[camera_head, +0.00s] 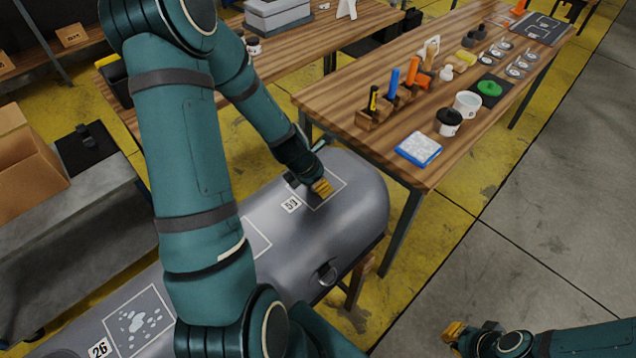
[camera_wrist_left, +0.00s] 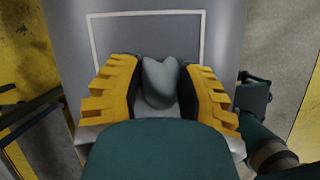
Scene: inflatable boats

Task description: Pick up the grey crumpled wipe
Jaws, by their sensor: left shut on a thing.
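The grey crumpled wipe (camera_wrist_left: 160,84) shows in the left wrist view as a soft, folded lump between two yellow fingers. My left gripper (camera_wrist_left: 163,90) is shut on it. In the head view my left gripper (camera_head: 321,188) is at the white-outlined square beside the "59" label on the grey inflatable tube (camera_head: 345,225). The wipe cannot be made out there, and I cannot tell whether it touches the tube. My right gripper (camera_head: 454,332) is low at the right, over the floor and away from the tube. Whether its fingers are open is unclear.
A wooden table (camera_head: 420,120) behind the tube holds a tool block (camera_head: 378,118), a white-and-blue pad (camera_head: 419,149), a black-topped pot (camera_head: 449,122) and several small items. A cardboard box (camera_head: 25,160) is on the grey bench at left. Floor at right is clear.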

